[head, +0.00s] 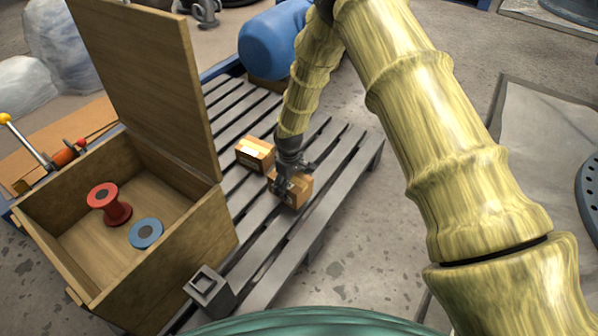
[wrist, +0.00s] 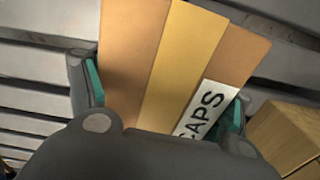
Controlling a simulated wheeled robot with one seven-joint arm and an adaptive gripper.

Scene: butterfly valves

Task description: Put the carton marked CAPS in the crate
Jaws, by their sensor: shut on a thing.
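The carton marked CAPS (wrist: 160,60) is brown with a yellow tape strip and a white label, and it fills the middle of the wrist view. In the head view the carton (head: 297,194) is at the slatted rack. My gripper (head: 290,185) is shut on it, with a finger on each side; the gripper also shows in the wrist view (wrist: 160,108). I cannot tell whether the carton touches the slats. The open wooden crate (head: 190,250) stands at the left with its lid raised. It holds a red spool (head: 110,205) and a blue disc (head: 146,233).
A second carton (head: 255,154) stands close to the left of the held one; a carton edge (wrist: 285,135) shows at the wrist view's right. A square grey tube (head: 205,284) is by the crate's near right corner. The raised lid (head: 150,80) stands along the crate's far right side. A blue motor-like body (head: 268,45) lies behind.

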